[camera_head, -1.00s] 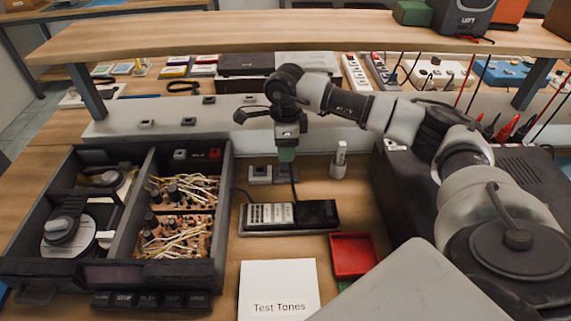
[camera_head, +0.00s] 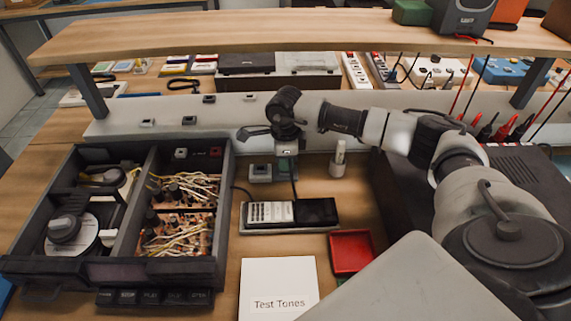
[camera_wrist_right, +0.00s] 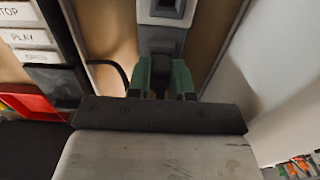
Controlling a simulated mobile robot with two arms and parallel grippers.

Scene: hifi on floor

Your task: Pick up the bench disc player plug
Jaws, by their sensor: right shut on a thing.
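My right gripper (camera_head: 287,168) points down behind the small player with grey keys (camera_head: 270,213). In the right wrist view its green-tipped fingers (camera_wrist_right: 161,78) are shut on a dark grey plug (camera_wrist_right: 160,45), which I take as the bench disc player plug. The fingers hide much of the plug in the head view. A dark cord (camera_head: 294,188) runs between the player and the gripper. A grey socket (camera_wrist_right: 167,10) lies just beyond the plug; I cannot tell whether they touch. My left gripper is not in view.
A large opened player (camera_head: 165,270) stands at left. Another grey socket block (camera_head: 260,173) is left of the gripper. A white bottle (camera_head: 339,160) and red tray (camera_head: 352,252) are to its right. A wooden shelf (camera_head: 290,33) spans above. A "Test Tones" card (camera_head: 278,285) lies in front.

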